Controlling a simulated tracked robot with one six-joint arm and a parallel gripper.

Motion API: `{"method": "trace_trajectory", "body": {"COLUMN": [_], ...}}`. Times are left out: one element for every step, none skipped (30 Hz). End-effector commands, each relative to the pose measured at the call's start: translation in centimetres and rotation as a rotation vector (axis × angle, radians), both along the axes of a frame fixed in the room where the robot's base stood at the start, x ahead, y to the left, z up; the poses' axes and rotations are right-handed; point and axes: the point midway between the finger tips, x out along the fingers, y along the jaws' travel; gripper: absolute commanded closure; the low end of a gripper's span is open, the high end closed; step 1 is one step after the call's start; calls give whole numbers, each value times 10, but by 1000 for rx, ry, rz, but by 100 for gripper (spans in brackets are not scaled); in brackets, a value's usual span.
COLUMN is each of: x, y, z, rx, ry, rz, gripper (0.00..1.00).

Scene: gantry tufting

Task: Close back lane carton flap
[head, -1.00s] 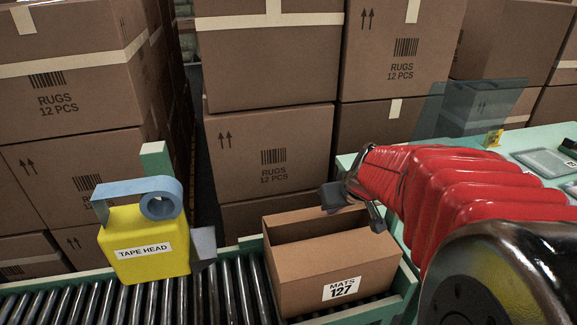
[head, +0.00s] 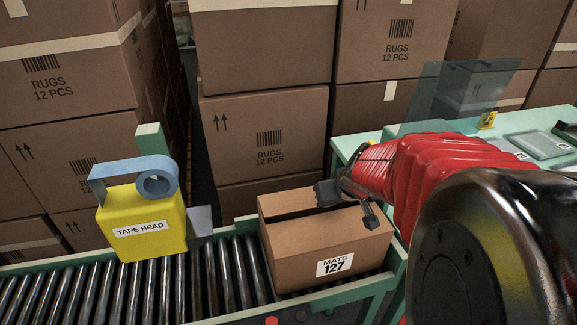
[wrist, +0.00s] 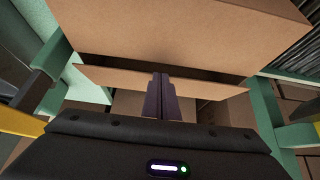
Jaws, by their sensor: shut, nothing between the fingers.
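The brown carton (head: 284,263) labelled "MATS 127" sits on the roller conveyor at the lower middle of the head view. Its near top panel lies flat. A dark gap runs between that panel and the back flap (head: 285,202), which leans inward, not flat. My gripper (head: 345,200) is over the carton's back right part, shut and empty. In the wrist view the fingers (wrist: 162,100) are together at the back flap (wrist: 108,77), seen as a thin strip below the carton top (wrist: 180,30). I cannot tell whether they touch it.
A yellow tape head (head: 142,228) with a blue arm stands left of the carton. Empty conveyor rollers (head: 120,285) lie to the left. Stacked "RUGS" cartons (head: 265,130) rise behind. A pale green table (head: 520,130) with a clear panel (head: 460,95) is at the right.

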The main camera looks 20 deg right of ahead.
Motion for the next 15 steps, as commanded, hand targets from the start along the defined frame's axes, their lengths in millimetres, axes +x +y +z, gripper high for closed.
{"method": "trace_trajectory", "body": {"x": [0,0,0,1,1,2,3,4,6,7,8,9,10,11,12], "y": [0,0,0,-1,-1,-1,-1,-1,-2,-2,-2,-2,-3,-3,-3], "z": [0,0,0,0,0,-1,-1,-1,-2,-2,-2,-3,-3,-4,-4], "rx": [0,0,1,1,1,1,0,0,0,0,0,0,0,0,0], "ry": [0,0,0,0,0,0,0,0,0,0,0,0,0,0,0], "rz": [0,0,-1,-1,-1,-1,-1,-1,-1,-1,-1,-1,-1,-1,-1], "gripper": [100,100,100,100,100,100,100,100,100,100,100,100,100,100,100]}}
